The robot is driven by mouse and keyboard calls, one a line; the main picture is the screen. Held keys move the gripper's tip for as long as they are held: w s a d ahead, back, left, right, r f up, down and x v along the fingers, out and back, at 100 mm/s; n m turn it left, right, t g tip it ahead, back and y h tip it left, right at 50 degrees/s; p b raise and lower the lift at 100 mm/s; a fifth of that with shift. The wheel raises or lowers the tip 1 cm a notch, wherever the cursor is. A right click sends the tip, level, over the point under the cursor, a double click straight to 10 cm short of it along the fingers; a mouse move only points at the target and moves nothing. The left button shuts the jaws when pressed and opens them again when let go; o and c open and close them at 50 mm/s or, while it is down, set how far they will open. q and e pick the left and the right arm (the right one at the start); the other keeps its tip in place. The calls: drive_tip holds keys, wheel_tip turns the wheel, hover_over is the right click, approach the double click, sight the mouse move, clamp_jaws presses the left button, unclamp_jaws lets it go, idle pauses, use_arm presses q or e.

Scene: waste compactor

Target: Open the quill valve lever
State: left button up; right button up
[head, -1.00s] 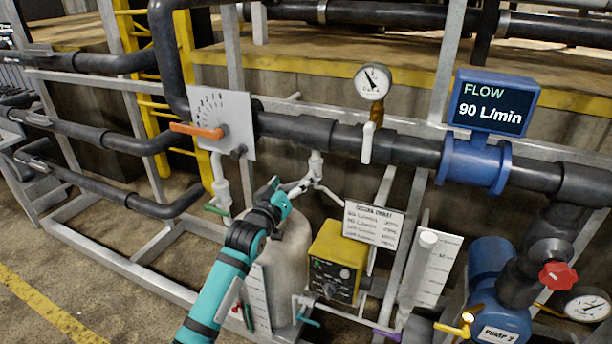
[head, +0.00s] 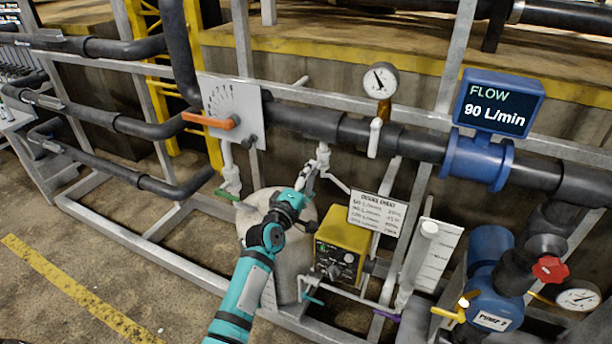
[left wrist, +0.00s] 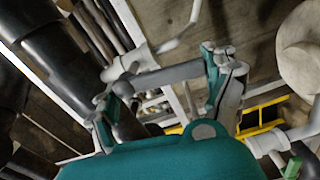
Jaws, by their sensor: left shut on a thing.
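The quill valve (head: 323,157) hangs below the large dark pipe, left of the pressure gauge. It is a small whitish fitting. My left gripper (head: 305,180) is just below and left of it, shut on the grey quill valve lever. In the left wrist view the lever (left wrist: 175,75) runs from the whitish valve body (left wrist: 133,62) across between the fingers of my left gripper (left wrist: 163,85). The fingers hide part of the lever in the head view. My right gripper is not in view.
A pale tank (head: 285,232) stands below the gripper, with a yellow control box (head: 342,250) beside it. A white plate with an orange lever (head: 212,120) is at upper left. The blue flow meter (head: 500,103) reads 90 L/min. Free floor lies at lower left.

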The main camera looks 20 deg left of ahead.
use_arm(q)
drive_tip(key=shift+s+d+f+n, duration=0.1)
drive_tip(key=shift+d+f+n, duration=0.3)
drive_tip(key=shift+n, duration=0.5)
drive_tip(key=shift+f+p, duration=0.1)
drive_tip(key=shift+p, duration=0.2)
drive_tip(key=o, duration=1.5)
drive_tip(key=shift+s+a, duration=0.1)
drive_tip(key=shift+r, duration=0.25)
drive_tip(key=s, duration=1.2)
drive_tip(key=shift+a, duration=0.25)
drive_tip(key=shift+f, duration=0.1)
